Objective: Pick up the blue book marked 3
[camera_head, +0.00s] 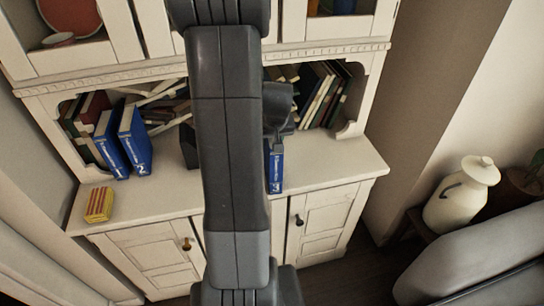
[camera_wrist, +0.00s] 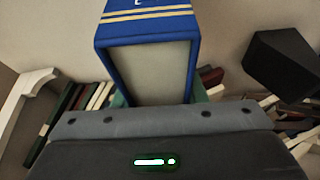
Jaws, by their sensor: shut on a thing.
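The blue book marked 3 (camera_head: 276,172) stands upright in the head view, just right of my arm, with its spine facing the camera. My gripper (camera_head: 278,138) is at its upper end and shut on it; my arm hides part of both. In the wrist view the blue book (camera_wrist: 148,28) shows large, with yellow stripes on its cover and its pale page edges facing the camera. The grey gripper body crosses below it and the fingertips are hidden. I cannot tell whether the book touches the counter.
Two blue books (camera_head: 110,143) (camera_head: 135,140) lean on the left of the white cabinet's counter (camera_head: 330,165). A yellow-red box (camera_head: 99,204) lies at front left. Dark books (camera_head: 325,95) fill the right shelf. A black block (camera_wrist: 280,62) shows in the wrist view.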

